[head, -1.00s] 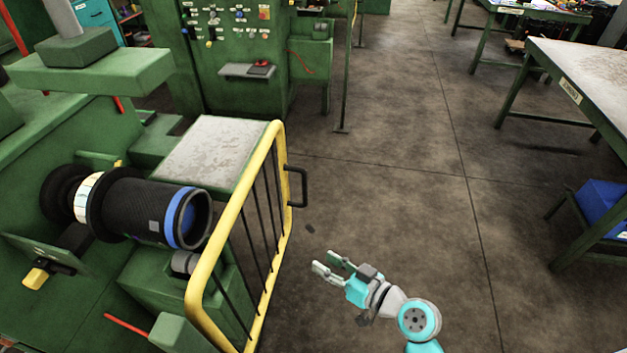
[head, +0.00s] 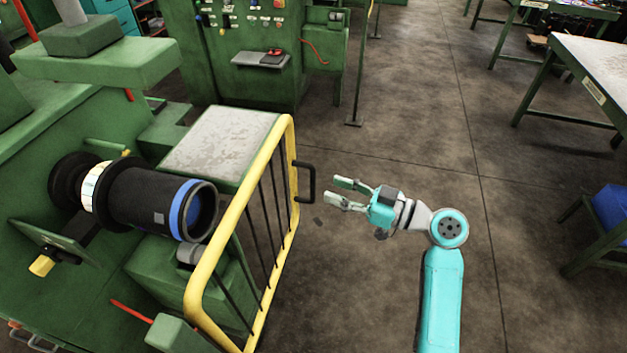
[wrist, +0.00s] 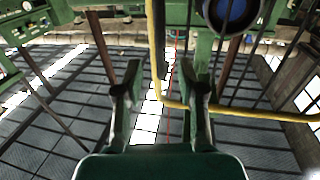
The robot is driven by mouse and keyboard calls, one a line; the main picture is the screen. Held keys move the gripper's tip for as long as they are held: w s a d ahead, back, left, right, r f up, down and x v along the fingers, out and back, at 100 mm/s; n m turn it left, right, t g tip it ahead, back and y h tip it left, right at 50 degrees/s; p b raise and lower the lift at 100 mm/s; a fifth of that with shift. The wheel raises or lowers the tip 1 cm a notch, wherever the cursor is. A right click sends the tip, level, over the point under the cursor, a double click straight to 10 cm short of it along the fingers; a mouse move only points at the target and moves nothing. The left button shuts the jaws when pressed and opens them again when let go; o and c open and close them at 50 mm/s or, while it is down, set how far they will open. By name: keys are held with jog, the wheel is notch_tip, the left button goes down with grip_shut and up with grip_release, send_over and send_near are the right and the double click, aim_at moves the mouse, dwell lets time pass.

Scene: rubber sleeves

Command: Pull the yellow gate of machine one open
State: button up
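The yellow gate (head: 208,261) with black bars stands in front of the green machine (head: 60,140), and looks closed across its side. Its black handle (head: 311,182) sticks out to the right at the gate's far end. My gripper (head: 341,191) is open and empty, just right of the handle and apart from it, its fingers pointing left. In the wrist view my gripper's two fingers (wrist: 165,95) are spread, with the yellow gate frame (wrist: 240,111) beyond them. I cannot clearly make out the handle there.
A dark roller with a blue band (head: 186,210) sits in the machine behind the gate. A green control cabinet (head: 250,85) stands at the back. A table (head: 590,75) and a blue bin (head: 611,208) are at the right. The floor (head: 400,130) between is clear.

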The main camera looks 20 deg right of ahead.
aim_at(313, 198)
jog(key=x, duration=0.6)
jog(key=shift+w+a, duration=0.2)
grip_shut()
